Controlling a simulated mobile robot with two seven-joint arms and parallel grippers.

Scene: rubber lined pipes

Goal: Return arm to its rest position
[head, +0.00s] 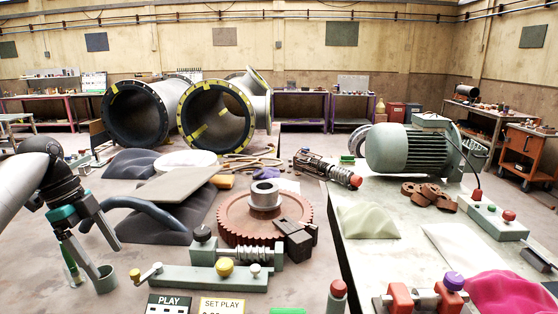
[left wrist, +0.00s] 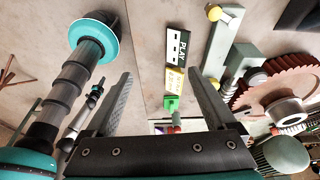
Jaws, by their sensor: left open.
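My left gripper (head: 107,262) hangs at the left of the head view, its fingers pointing down and to the right. In the left wrist view its two fingers (left wrist: 160,76) stand wide apart with nothing held between them. A small grey-green cup (head: 105,282) shows close to one fingertip in the head view; I cannot tell whether they touch. My right gripper is not in view.
A red-brown gear wheel (head: 232,222), a grey-green screw fixture (head: 205,278) and a PLAY sign (head: 168,304) stand right of my left gripper. A dark curved hose (head: 150,212) lies behind it. Large flanged pipes (head: 137,112) stand farther back. A motor (head: 405,150) sits on the right bench.

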